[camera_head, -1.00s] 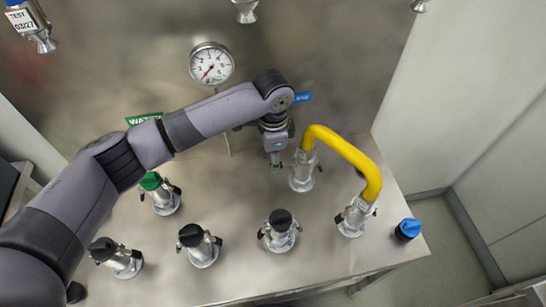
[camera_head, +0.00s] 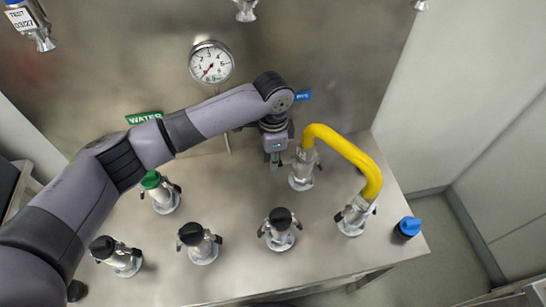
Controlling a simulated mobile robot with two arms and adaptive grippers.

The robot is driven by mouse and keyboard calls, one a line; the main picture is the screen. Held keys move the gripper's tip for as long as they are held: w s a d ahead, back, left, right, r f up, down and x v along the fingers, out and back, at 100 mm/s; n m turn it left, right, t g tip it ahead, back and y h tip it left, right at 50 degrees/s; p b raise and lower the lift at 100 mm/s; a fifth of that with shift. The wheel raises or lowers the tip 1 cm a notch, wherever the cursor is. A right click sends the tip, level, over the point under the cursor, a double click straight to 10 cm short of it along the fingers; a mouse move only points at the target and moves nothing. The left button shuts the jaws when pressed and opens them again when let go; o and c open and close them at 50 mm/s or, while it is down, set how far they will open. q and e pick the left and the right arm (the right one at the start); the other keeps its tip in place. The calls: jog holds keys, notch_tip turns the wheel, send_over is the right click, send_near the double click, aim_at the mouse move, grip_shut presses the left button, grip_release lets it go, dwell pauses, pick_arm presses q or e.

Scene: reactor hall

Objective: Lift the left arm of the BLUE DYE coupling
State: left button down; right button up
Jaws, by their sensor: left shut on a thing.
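The coupling below the partly covered blue label (camera_head: 303,96) is a silver fitting (camera_head: 302,172) on the steel bench. The end of a yellow hose (camera_head: 325,131) sits on its top. My left gripper (camera_head: 275,160) points down just left of this coupling, at its left side. It is shut on a small part there, which looks like the coupling's left arm; the gripper hides most of it. A right arm of the coupling shows small at its right side. My right gripper is not in view.
The hose bends to a second silver coupling (camera_head: 354,216) at the right. A blue cap (camera_head: 408,227) lies near the bench's right edge. Black-capped couplings (camera_head: 279,230) line the front, and a green-capped one (camera_head: 160,192) stands left. A gauge (camera_head: 211,62) is on the back panel.

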pick_arm(q)
jog(key=shift+d+r+y+p, duration=0.2)
jog(key=shift+r+y+p, duration=0.25)
jog(key=shift+p, duration=0.25)
jog(key=shift+y, duration=0.35)
jog(key=c, duration=1.5)
grip_release()
